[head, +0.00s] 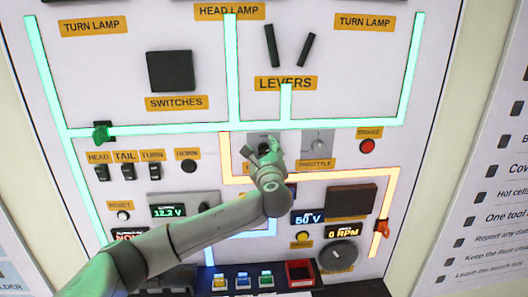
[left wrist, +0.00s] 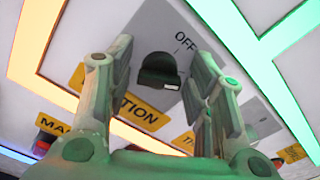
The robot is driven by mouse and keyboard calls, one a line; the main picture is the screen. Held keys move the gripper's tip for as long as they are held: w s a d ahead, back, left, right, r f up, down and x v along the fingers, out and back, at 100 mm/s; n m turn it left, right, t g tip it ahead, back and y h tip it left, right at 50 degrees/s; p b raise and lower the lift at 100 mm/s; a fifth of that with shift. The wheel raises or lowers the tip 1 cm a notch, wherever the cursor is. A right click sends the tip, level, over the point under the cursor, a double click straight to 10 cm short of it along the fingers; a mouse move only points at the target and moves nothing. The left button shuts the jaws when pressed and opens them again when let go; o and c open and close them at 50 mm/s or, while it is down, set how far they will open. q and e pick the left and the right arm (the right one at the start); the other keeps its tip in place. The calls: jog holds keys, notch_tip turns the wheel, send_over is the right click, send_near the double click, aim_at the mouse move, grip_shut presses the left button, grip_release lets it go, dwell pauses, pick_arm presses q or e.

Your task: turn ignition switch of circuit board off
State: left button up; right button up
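The ignition switch (left wrist: 160,72) is a dark rounded knob with a small white mark at its lower right, on a grey plate (left wrist: 150,35). An OFF label (left wrist: 185,41) is printed above and to the right of it. A yellow label (left wrist: 137,110) ending in "TION" lies below it. My left gripper (left wrist: 163,85) is open, with one finger on each side of the knob; gaps show, and I cannot tell whether either touches. In the head view my left gripper (head: 268,150) is at the ignition plate and hides most of the knob. My right gripper is not in view.
The white circuit board (head: 190,30) fills the head view. The throttle knob (head: 318,143) is just right of my gripper, and the red brake button (head: 367,146) is farther right. The horn button (head: 189,166) and several small switches (head: 128,172) are to the left.

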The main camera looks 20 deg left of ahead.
pick_arm(q)
jog(key=c, duration=0.7)
jog(key=shift+c, duration=0.2)
jog(key=shift+f+n+b, duration=0.25)
jog(key=shift+n+b, duration=0.55)
jog(key=shift+b, duration=0.15)
jog(key=n+b, duration=0.6)
jog(key=n, duration=0.1)
jog(key=shift+n, duration=0.3)
jog(key=shift+n+b, duration=0.95)
jog(key=shift+n, duration=0.55)
